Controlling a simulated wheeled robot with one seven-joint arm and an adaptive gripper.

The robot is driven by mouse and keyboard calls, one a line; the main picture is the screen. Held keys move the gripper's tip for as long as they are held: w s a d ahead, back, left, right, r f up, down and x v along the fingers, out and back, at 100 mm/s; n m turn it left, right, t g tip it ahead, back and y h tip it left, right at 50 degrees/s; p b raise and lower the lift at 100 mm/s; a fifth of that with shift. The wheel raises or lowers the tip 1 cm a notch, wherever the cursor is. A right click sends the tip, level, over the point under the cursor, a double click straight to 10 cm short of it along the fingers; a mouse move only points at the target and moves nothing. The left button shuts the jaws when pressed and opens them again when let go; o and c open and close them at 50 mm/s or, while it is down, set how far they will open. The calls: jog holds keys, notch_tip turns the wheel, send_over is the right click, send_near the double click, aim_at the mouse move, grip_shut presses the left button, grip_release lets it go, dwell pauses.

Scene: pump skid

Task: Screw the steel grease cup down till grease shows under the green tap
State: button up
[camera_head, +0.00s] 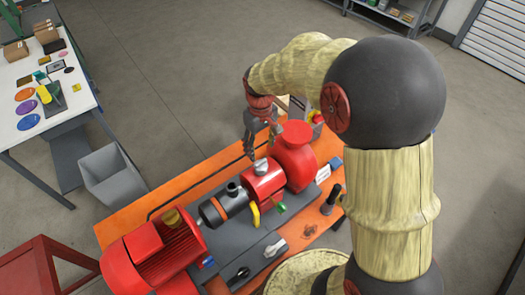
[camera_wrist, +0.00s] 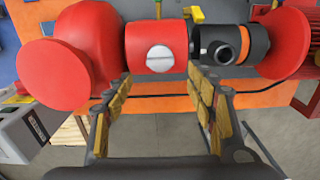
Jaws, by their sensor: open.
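The steel grease cup (camera_head: 261,166) is a pale round cap on top of the red bearing housing (camera_head: 265,186). In the wrist view the cup (camera_wrist: 160,58) shows as a grey disc with a slot-like line across it. My gripper (camera_head: 262,143) is open and empty above and behind the cup in the head view. In the wrist view its padded fingers (camera_wrist: 160,82) stand apart, left and right of the cup and nearer the camera, not touching it. The green tap (camera_head: 281,208) is on the housing's front side. I cannot make out any grease under it.
A black cup (camera_head: 232,187) stands close left of the housing, and the red pump casing (camera_head: 295,160) close right. A yellow handle (camera_head: 255,215) sits in front. A dark upright post (camera_head: 331,198) stands at right. A grey bin (camera_head: 110,176) and white table (camera_head: 30,95) are left.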

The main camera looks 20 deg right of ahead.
aim_at(261, 162)
jog(key=shift+s+f, duration=0.2)
jog(key=shift+f, duration=0.05)
jog(key=f, duration=0.4)
jog(key=f+p, duration=0.1)
jog(key=f, duration=0.2)
jog(key=shift+w, duration=0.25)
jog(key=c, duration=0.4)
jog(key=c, duration=0.7)
jog(key=shift+c, duration=0.3)
